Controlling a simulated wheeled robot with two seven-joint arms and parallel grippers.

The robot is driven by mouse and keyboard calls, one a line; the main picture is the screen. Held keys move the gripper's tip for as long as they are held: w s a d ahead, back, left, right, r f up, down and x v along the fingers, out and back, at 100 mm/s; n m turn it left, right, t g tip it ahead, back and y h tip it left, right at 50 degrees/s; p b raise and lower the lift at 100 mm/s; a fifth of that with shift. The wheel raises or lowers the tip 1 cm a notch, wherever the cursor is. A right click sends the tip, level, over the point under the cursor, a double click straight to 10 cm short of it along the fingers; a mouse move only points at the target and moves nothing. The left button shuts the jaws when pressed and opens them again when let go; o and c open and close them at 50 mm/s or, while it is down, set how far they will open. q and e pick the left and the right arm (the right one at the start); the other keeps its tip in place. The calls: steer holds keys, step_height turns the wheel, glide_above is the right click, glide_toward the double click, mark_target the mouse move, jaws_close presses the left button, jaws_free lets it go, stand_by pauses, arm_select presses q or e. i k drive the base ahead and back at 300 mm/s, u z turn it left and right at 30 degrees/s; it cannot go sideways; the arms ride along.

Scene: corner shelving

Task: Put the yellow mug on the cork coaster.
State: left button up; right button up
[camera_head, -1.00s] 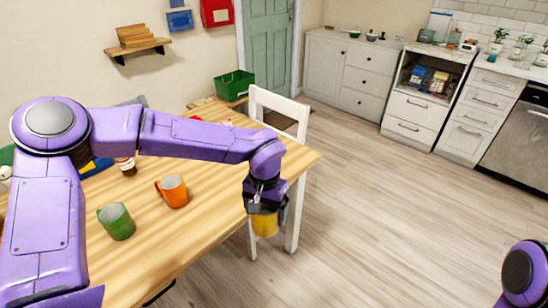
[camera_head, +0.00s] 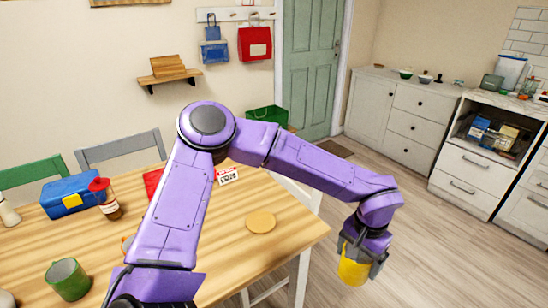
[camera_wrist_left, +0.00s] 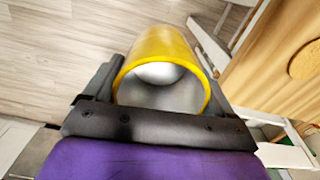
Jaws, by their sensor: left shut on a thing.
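The yellow mug (camera_head: 353,271) is held in my left gripper (camera_head: 362,252), beyond the right edge of the table and over the floor. In the left wrist view the yellow mug (camera_wrist_left: 165,50) sits between the two fingers, its open white inside facing the camera. The cork coaster (camera_head: 261,222) is a flat round disc lying bare on the table near its right end, to the left of the gripper. A part of it shows at the right edge of the left wrist view (camera_wrist_left: 305,62). My right gripper is out of view.
The wooden table (camera_head: 225,268) carries a green mug (camera_head: 68,279), a blue box (camera_head: 72,195) and a red-capped bottle (camera_head: 106,199) on its left. My left arm hides an orange mug almost wholly. The table around the coaster is clear.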

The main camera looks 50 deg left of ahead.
mark_target(259, 217)
steer(key=u, duration=0.5)
steer(key=i, duration=0.75)
steer(key=u, duration=0.75)
